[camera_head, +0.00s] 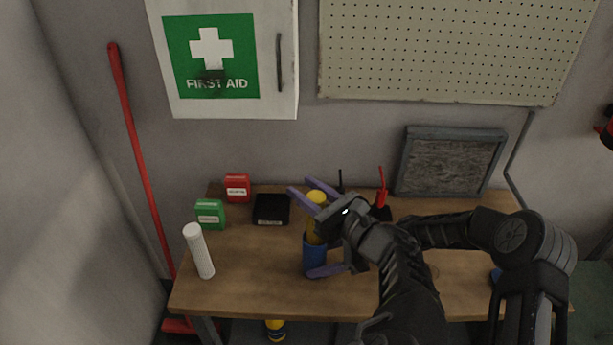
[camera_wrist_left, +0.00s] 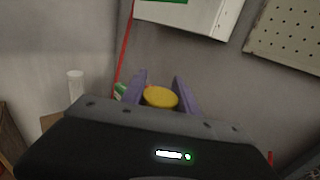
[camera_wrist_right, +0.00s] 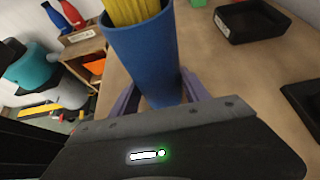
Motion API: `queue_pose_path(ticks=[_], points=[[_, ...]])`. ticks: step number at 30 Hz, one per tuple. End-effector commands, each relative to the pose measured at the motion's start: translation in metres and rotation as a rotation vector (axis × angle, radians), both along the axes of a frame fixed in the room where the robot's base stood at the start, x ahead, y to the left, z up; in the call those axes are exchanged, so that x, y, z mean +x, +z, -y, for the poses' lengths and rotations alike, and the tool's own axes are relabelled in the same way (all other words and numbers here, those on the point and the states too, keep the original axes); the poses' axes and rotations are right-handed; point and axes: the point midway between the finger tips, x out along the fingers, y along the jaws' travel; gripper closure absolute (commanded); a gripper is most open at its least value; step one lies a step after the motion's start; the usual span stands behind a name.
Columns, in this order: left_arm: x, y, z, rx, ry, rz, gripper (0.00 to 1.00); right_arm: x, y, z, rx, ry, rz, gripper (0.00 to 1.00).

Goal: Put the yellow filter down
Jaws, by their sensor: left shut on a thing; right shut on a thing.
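The yellow filter (camera_head: 316,197) stands upright, its lower part inside the blue cup (camera_head: 314,257) on the wooden table. My left gripper (camera_head: 305,191) is shut on the filter near its round top, which shows between the purple fingers in the left wrist view (camera_wrist_left: 160,97). My right gripper (camera_head: 320,268) is shut on the blue cup lower down. In the right wrist view the filter's pleated side (camera_wrist_right: 132,11) rises out of the cup (camera_wrist_right: 147,60). How deep the filter sits is hidden.
A white cylinder (camera_head: 198,252) stands at the table's left. Behind are a green box (camera_head: 209,213), a red box (camera_head: 237,187) and a black tray (camera_head: 271,209). A red-topped item (camera_head: 382,197) and a framed panel (camera_head: 450,163) stand at the back right. The front left tabletop (camera_head: 250,285) is clear.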

Motion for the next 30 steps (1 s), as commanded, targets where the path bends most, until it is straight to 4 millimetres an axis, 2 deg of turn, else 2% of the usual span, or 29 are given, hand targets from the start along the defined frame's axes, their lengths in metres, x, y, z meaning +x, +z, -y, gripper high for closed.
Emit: queue_pose_path(ticks=[6, 13, 19, 28, 29, 30], points=[[0.000, -0.029, 0.000, 0.003, -0.001, 0.000, 1.00, 0.000, 0.000, 0.000, 0.000, 0.000, 0.000, 0.69], [0.000, -0.053, 0.000, 0.002, -0.001, -0.001, 1.00, 0.000, 0.000, 0.000, 0.000, 0.000, 0.000, 0.69], [0.000, -0.062, 0.000, 0.000, -0.001, 0.000, 1.00, 0.000, 0.000, 0.000, 0.000, 0.000, 0.000, 0.69], [0.000, -0.063, 0.000, -0.001, -0.001, 0.001, 1.00, 0.000, 0.000, 0.000, 0.000, 0.000, 0.000, 0.69], [0.000, -0.063, 0.000, 0.000, -0.001, 0.000, 0.62, 0.000, 0.000, 0.000, 0.000, 0.000, 0.000, 0.69], [0.000, -0.063, 0.000, 0.000, -0.001, 0.000, 0.59, 0.000, 0.000, 0.000, 0.000, 0.000, 0.000, 0.69]])
